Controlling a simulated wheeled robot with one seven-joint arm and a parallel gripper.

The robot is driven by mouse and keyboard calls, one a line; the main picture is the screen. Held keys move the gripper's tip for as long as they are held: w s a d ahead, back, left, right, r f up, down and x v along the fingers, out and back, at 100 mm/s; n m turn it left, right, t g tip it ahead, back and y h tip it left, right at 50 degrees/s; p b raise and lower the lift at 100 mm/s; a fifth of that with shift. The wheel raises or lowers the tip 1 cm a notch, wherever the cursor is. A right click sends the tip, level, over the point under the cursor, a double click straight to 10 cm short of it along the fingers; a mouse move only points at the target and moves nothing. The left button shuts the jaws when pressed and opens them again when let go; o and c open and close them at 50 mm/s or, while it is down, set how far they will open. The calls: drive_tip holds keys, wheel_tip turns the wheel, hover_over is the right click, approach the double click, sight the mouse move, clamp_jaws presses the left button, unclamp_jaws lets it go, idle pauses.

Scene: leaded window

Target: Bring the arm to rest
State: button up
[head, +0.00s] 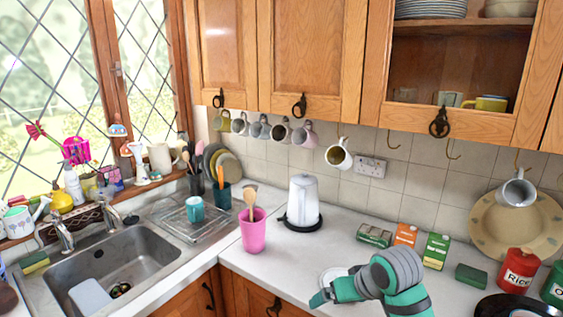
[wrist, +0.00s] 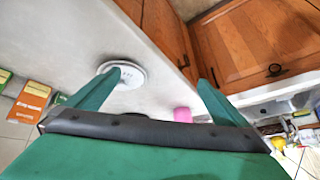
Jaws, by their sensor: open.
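My gripper (head: 333,287) is green with grey bands and is low in the head view, over the front part of the white worktop. In the wrist view its two green fingers (wrist: 160,82) stand well apart with nothing between them. A round white dish (head: 333,274) lies on the worktop just behind the gripper; it also shows in the wrist view (wrist: 136,76), partly covered by one finger. I cannot tell the exact height of the gripper above the worktop. Most of my arm is out of view.
A pink utensil cup (head: 253,231) and a white kettle (head: 302,203) stand left of my gripper. Cartons (head: 436,250) and a red rice tin (head: 519,270) stand to its right. The sink (head: 120,257) is at the left. Mugs hang under the cupboards. Some worktop before the kettle is clear.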

drive_tip(key=a+f+m+t+y, duration=0.25)
drive_tip(key=a+f, duration=0.35)
drive_tip(key=a, duration=0.4)
drive_tip(key=a+f+m+t+y, duration=0.1)
drive_tip(key=a+f+t, duration=0.4)
drive_tip(key=a, duration=0.4)
drive_tip(key=s+a+f+m+h, duration=0.2)
drive_tip(key=s+f+m, duration=0.1)
drive_tip(key=s+f, duration=0.3)
drive_tip(key=s+d+f+t+h, duration=0.15)
drive_tip(key=s+f, duration=0.25)
drive_tip(key=s, duration=0.6)
drive_tip(key=s+f+h, duration=0.2)
drive_tip(key=s+f, duration=0.1)
drive_tip(key=s, duration=0.8)
drive_tip(key=s+d+r+n, duration=0.2)
drive_tip(key=s+r, duration=0.1)
drive_tip(key=s, duration=0.5)
drive_tip(key=s+d+r+n, duration=0.2)
drive_tip(key=s+r, duration=0.1)
drive_tip(key=s, duration=0.5)
drive_tip(key=shift+s+d+t+h, duration=0.25)
drive_tip(key=shift+s+t+h, duration=0.05)
